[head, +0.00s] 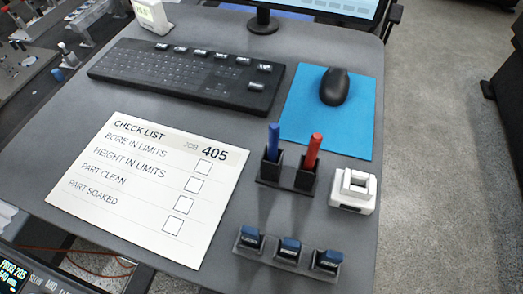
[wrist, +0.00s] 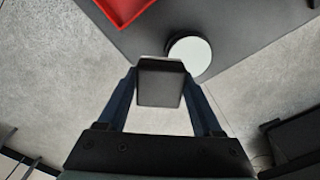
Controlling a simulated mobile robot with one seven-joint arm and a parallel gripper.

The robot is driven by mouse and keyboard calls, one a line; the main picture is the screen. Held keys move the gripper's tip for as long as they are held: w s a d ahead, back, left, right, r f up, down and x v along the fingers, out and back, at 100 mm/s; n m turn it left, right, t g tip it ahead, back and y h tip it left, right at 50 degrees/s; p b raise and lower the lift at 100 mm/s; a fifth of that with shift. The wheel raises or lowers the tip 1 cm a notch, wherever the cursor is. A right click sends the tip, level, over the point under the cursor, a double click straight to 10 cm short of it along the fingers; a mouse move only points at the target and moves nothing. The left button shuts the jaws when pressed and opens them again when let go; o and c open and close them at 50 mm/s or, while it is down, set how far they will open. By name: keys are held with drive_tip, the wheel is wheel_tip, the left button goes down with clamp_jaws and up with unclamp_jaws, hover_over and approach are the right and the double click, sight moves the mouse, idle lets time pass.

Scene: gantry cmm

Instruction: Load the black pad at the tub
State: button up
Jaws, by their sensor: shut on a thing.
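My gripper (wrist: 160,74) shows in the wrist view, its two dark blue fingers shut on the black pad (wrist: 159,88). The pad is a dark block with a black upper band and a greyer face, held between the fingertips. The tub (wrist: 190,54) is a round dark-rimmed thing with a pale, flat surface, just beyond the pad and to its right. The pad's upper right edge overlaps part of the tub in this view. I cannot tell whether they touch. Neither my gripper, the pad nor the tub shows in the head view.
A red tray (wrist: 124,10) lies left of the tub on a dark grey top (wrist: 240,30). The head view shows a desk with a checklist (head: 150,187), keyboard (head: 187,75), blue mat (head: 300,115), mouse (head: 334,86), pen holders (head: 288,170), white device (head: 353,190) and small blue-topped blocks (head: 289,250).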

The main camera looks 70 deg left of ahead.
drive_tip(key=w+a+r+p, duration=0.1)
drive_tip(key=w+a+r, duration=0.15)
drive_tip(key=w, duration=0.25)
drive_tip(key=shift+m, duration=0.4)
drive_tip(key=f+b, duration=0.6)
drive_tip(key=shift+s+d, duration=0.15)
drive_tip(key=shift+d, duration=0.25)
drive_tip(key=shift+f+b, duration=0.4)
drive_tip(key=shift+f, duration=0.05)
idle(0.4)
drive_tip(key=shift+f, duration=0.1)
idle(1.4)
drive_tip(key=shift+p, duration=0.3)
